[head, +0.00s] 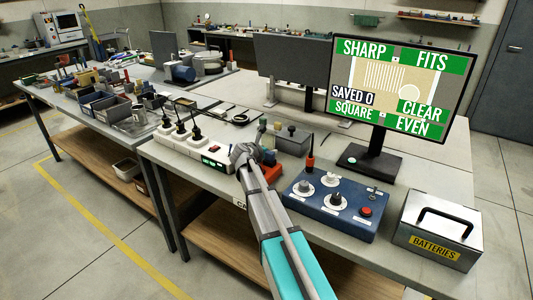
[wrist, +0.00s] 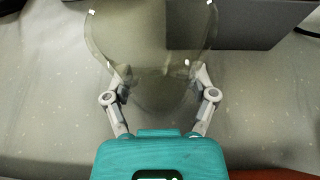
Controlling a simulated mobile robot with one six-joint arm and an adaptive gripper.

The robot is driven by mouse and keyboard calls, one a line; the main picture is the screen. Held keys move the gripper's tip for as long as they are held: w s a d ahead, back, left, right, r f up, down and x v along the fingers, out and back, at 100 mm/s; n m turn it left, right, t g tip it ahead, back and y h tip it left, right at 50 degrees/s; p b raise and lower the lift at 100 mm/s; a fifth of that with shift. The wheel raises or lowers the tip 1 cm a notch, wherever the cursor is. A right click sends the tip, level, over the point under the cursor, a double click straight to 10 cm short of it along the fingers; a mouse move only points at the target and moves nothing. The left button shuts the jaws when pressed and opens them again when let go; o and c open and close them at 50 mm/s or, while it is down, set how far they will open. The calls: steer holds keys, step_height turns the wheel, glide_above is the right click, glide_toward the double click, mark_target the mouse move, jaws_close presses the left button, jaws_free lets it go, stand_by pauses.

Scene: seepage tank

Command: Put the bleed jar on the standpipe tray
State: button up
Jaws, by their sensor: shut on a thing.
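A clear, see-through jar (wrist: 150,35), which I take to be the bleed jar, fills the upper middle of the wrist view. My gripper (wrist: 158,78) has a finger on each side of its narrower near part and is shut on it. The jar's glass is hard to tell from the grey surface behind it. In the head view my gripper (head: 243,152) is over the near bench, beside a red block; the jar cannot be made out there. I cannot pick out the standpipe tray in either view.
The near bench holds a power strip (head: 190,148) with plugs, a blue control box (head: 332,207), a grey batteries case (head: 437,231) and a monitor (head: 401,85) on a stand. The red block (head: 269,170) is close by my gripper. A left bench carries grey bins (head: 110,107).

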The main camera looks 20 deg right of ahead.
steer(key=shift+f, duration=0.15)
steer(key=o, duration=1.2)
steer(key=shift+c, duration=0.2)
steer(key=shift+r, duration=0.25)
steer(key=p+v, duration=0.4)
steer(key=v, duration=0.6)
steer(key=shift+s+a+r, duration=0.1)
steer(key=shift+s+a, duration=0.15)
steer(key=shift+s+a+r+p, duration=0.15)
steer(key=shift+s+a+p, duration=0.2)
steer(key=shift+a, duration=0.15)
